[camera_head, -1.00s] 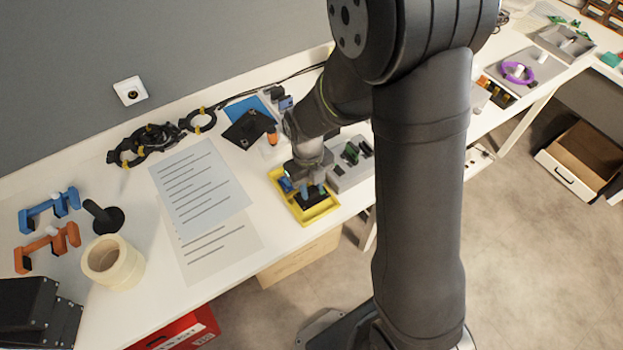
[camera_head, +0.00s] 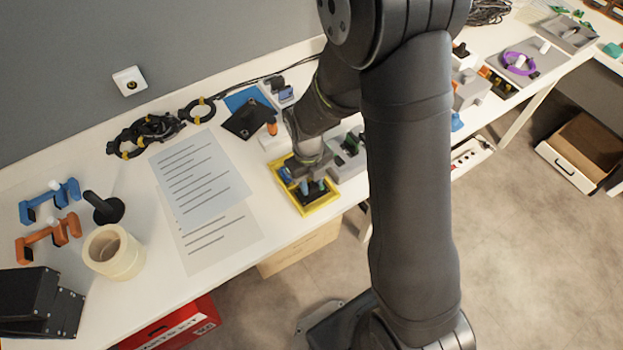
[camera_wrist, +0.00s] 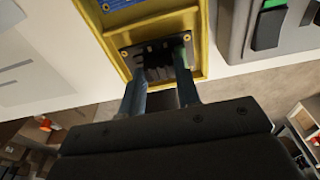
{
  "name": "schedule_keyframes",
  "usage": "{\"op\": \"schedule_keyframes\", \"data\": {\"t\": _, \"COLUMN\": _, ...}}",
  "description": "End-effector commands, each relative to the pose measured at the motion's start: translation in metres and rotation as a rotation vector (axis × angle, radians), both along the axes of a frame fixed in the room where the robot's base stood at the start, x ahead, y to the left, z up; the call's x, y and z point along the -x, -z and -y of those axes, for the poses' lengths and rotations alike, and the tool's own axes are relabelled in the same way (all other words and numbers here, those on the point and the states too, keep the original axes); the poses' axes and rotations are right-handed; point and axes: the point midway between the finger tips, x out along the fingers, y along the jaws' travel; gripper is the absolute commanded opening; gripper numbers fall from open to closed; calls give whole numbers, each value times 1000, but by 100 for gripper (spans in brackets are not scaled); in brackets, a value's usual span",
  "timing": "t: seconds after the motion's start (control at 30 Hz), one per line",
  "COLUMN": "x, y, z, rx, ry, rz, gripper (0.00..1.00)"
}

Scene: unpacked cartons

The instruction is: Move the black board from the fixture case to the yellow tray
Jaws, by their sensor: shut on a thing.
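My gripper (camera_head: 313,189) is low over the yellow tray (camera_head: 322,206), and its fingers are shut on the black board (camera_head: 309,196). In the wrist view the two fingers (camera_wrist: 162,72) meet the black board (camera_wrist: 128,52), which lies within the rim of the yellow tray (camera_wrist: 203,45). I cannot tell whether the board touches the tray floor. A blue board is in the tray's other part (camera_wrist: 92,4). The grey fixture case (camera_head: 352,165) stands right beside the tray, partly hidden by my arm.
Paper sheets (camera_head: 200,182) lie left of the tray. Behind are a dark plate (camera_head: 248,120) and an orange-handled tool (camera_head: 272,128). A tape roll (camera_head: 113,252) stands further left. The table's front edge is close to the tray.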

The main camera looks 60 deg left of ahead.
Motion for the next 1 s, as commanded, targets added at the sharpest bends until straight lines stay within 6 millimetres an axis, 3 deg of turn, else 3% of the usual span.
{"op": "schedule_keyframes", "data": {"t": 0.4, "x": 0, "y": 13, "z": 0, "rx": 0, "ry": 0, "rz": 0, "gripper": 5}}
{"op": "schedule_keyframes", "data": {"t": 0.43, "x": 0, "y": 12, "z": 0, "rx": 0, "ry": 0, "rz": 0, "gripper": 36}}
{"op": "schedule_keyframes", "data": {"t": 0.53, "x": 0, "y": 12, "z": 0, "rx": 0, "ry": 0, "rz": 0, "gripper": 56}}
{"op": "schedule_keyframes", "data": {"t": 0.87, "x": 0, "y": 10, "z": -1, "rx": -1, "ry": 0, "rz": 0, "gripper": 56}}
{"op": "schedule_keyframes", "data": {"t": 1.0, "x": 0, "y": -2, "z": -3, "rx": -4, "ry": 0, "rz": 1, "gripper": 56}}
